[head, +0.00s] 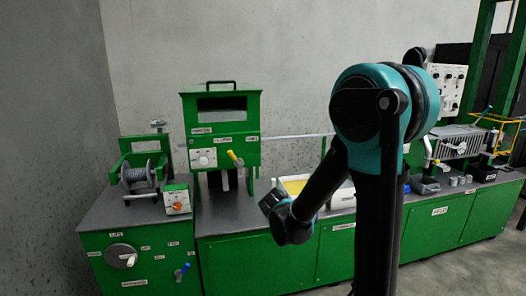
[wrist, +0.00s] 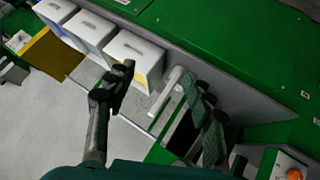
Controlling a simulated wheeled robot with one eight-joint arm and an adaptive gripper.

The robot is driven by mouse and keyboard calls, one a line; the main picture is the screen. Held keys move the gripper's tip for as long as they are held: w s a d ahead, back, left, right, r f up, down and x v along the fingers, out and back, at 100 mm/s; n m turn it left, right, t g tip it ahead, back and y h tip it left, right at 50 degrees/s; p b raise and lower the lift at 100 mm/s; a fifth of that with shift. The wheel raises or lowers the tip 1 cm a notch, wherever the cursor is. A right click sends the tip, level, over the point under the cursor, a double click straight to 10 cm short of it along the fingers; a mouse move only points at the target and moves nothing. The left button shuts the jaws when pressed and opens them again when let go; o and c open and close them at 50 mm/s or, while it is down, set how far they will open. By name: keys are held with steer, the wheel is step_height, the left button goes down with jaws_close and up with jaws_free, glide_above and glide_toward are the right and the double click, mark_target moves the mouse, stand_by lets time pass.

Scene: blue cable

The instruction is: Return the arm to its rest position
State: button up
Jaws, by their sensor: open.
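My arm crosses the middle of the head view, with its teal and black joint high and its forearm angled down to the left. My gripper (head: 270,203) is small and dark there, in front of the green benches, and its fingers are hard to make out. In the wrist view my gripper (wrist: 160,78) has its two dark fingers spread wide apart, with nothing held between them. A white cylindrical part (wrist: 170,92) and a white bin (wrist: 134,58) show beyond the fingers; contact with them cannot be told.
A green bench (head: 285,262) runs along the wall. On it stand a green cabinet (head: 222,108), a cable spool (head: 140,176), a control box with an orange knob (head: 177,199) and a ribbed grey machine (head: 455,146).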

steer(key=s+d+f+m+g+y, duration=0.1)
steer(key=s+d, duration=0.3)
steer(key=s, duration=0.8)
steer(key=s+d+f+m+g+y, duration=0.1)
steer(key=s+d, duration=0.4)
steer(key=s, duration=0.8)
step_height(320, 180, down, 3)
steer(key=g+y, duration=0.1)
steer(key=g, duration=0.1)
steer(key=shift+m+g, duration=0.4)
steer(key=shift+w+d+r, duration=0.1)
steer(key=shift+d, duration=0.05)
